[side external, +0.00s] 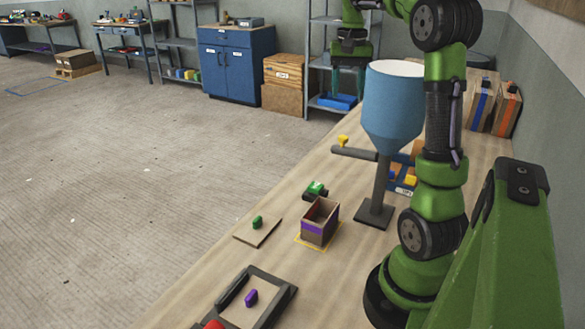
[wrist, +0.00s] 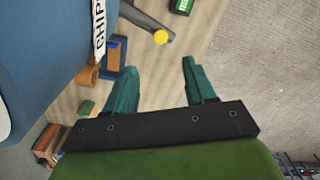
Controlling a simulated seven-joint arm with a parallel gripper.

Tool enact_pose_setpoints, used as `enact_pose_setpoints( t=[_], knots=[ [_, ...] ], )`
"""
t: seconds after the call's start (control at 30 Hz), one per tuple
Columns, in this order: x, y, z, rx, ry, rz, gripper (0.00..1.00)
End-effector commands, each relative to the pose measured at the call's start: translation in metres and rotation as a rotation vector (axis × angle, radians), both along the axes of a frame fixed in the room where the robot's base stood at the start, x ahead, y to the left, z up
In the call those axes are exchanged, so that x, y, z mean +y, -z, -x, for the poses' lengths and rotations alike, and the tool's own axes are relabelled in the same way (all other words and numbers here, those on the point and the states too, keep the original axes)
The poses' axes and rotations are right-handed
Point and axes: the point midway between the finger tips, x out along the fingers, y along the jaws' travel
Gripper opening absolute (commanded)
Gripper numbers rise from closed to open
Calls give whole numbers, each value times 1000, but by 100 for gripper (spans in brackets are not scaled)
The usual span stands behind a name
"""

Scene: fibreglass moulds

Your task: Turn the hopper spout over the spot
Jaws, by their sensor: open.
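The blue hopper (side external: 393,105) stands upright on a grey post and base on the bench. Its grey spout (side external: 358,154) sticks out to the left, with a yellow knob (side external: 343,141) at its outer end. A yellow-outlined spot (side external: 303,243) lies under an open wooden box with a purple band (side external: 316,232); the spout points away from it. My gripper (side external: 348,88) is open and empty, beyond the hopper and above knob height. In the wrist view, my gripper (wrist: 159,64) has the spout (wrist: 145,17) and knob (wrist: 160,37) beyond its fingertips, apart from them. The hopper (wrist: 40,55) fills the left.
A green-and-black item (side external: 315,190) lies behind the box. A board with a green piece (side external: 257,222) and a dark frame with a purple piece (side external: 251,298) lie nearer the front. A blue rack (side external: 404,177) stands behind the hopper post. Open air lies left of the spout.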

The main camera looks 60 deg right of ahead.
Motion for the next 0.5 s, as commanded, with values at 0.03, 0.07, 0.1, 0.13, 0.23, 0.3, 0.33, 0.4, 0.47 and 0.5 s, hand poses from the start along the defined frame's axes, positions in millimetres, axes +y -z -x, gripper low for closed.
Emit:
enact_pose_setpoints(
  t=[0.03,0.07,0.1,0.13,0.23,0.3,0.33,0.4,0.47,0.5],
  knots=[
    [1,12,1,2,1,-5,55],
    [1,19,1,3,2,-4,55],
    [1,28,1,3,0,-5,55],
    [1,34,1,3,1,-4,55],
    [1,57,1,3,1,-4,55],
    [1,72,1,3,2,-5,55],
    [1,78,1,2,1,-5,55],
    [1,91,0,1,1,-3,55],
    [1,100,1,1,1,-4,55],
    [1,106,0,0,2,-3,55]
  ],
)
